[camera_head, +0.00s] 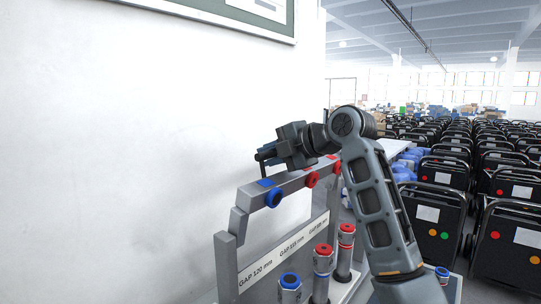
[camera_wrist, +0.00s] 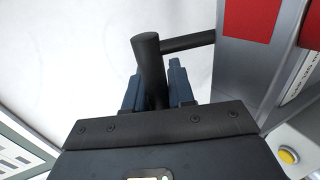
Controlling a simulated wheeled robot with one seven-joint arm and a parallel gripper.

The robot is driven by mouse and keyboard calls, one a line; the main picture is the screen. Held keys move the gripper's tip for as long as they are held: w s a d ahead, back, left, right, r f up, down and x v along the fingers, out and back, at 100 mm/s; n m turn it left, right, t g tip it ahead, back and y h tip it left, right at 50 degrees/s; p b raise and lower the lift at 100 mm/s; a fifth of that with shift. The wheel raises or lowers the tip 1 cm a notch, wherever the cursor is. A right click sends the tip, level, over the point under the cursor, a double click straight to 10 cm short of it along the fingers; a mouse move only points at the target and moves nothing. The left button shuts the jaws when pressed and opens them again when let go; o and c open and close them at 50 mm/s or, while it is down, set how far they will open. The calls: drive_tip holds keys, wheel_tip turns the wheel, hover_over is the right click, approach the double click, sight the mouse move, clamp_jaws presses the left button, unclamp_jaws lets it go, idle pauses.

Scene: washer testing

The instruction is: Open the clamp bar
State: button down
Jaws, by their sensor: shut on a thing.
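The grey clamp bar (camera_head: 294,186) spans the top of a grey test frame near the wall, with blue and red patches on it. In the wrist view, the bar shows as a grey edge with a red patch (camera_wrist: 253,18) at the upper right. A black T-shaped handle (camera_wrist: 147,52) sticks out from it on a short rod. My gripper (camera_wrist: 155,88) has its dark blue fingers on both sides of the handle and is shut on it. In the head view, my gripper (camera_head: 266,154) is at the back side of the bar; its fingertips are small and partly unclear there.
A blue ring (camera_head: 274,198) and a red ring (camera_head: 312,179) sit on the bar's front. Blue-topped (camera_head: 290,283) and red-topped (camera_head: 323,258) cylinders stand below. A white wall (camera_head: 130,150) is on the left. Black carts (camera_head: 438,205) fill the right background.

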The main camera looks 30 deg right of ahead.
drive_tip(key=shift+a+f+g, duration=0.2)
drive_tip(key=shift+f+g, duration=0.1)
drive_tip(key=shift+f, duration=0.55)
drive_tip(key=c, duration=1.3)
unclamp_jaws()
drive_tip(key=shift+w, duration=0.1)
drive_tip(key=shift+c, duration=0.2)
